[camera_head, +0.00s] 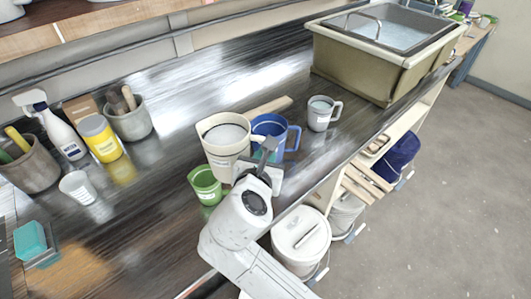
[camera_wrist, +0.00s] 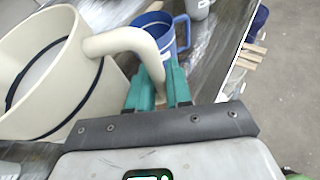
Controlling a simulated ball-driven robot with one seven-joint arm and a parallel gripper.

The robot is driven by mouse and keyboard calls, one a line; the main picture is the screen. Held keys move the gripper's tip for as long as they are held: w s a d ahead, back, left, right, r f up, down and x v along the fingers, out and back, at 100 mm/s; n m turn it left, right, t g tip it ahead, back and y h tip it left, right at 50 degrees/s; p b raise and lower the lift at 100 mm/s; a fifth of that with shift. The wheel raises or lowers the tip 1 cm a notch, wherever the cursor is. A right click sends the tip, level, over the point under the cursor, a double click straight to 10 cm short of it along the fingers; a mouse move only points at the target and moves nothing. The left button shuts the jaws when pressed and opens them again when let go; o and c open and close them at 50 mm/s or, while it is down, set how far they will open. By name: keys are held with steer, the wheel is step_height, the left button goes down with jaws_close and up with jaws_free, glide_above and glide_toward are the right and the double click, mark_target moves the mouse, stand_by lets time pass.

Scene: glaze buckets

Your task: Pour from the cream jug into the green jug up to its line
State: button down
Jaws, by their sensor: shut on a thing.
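The cream jug (camera_head: 222,152) is large, with a dark band and pale contents inside, and looks close to upright. In the wrist view the cream jug (camera_wrist: 85,98) fills the left side. My gripper (camera_wrist: 160,88) has its teal fingers shut on the lower part of the jug's handle (camera_wrist: 125,38). In the head view my gripper (camera_head: 262,160) is to the right of the cream jug. The green jug (camera_head: 207,188) is small and stands on the bench, at the lower left of the cream jug. Its line and inside level cannot be made out.
A blue jug (camera_head: 270,127) stands close behind my gripper, and a grey mug (camera_head: 321,115) is further right. A white cup (camera_head: 77,187), yellow jar (camera_head: 101,139) and spray bottle (camera_head: 62,133) stand left. A sink (camera_head: 345,63) is at the back right.

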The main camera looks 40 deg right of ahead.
steer(key=shift+f+b, duration=1)
steer(key=shift+b, duration=0.5)
steer(key=shift+s+r+p, duration=0.1)
steer(key=shift+r+p, duration=0.45)
steer(key=shift+r, duration=0.1)
steer(key=shift+s+d+f+n+g+h, duration=0.15)
steer(key=shift+s+d+n+g+h, duration=0.15)
steer(key=shift+n, duration=0.3)
steer(key=shift+s+d+f+n+g+h, duration=0.1)
steer(key=shift+s+f+n+g, duration=0.1)
steer(key=shift+n+g, duration=0.3)
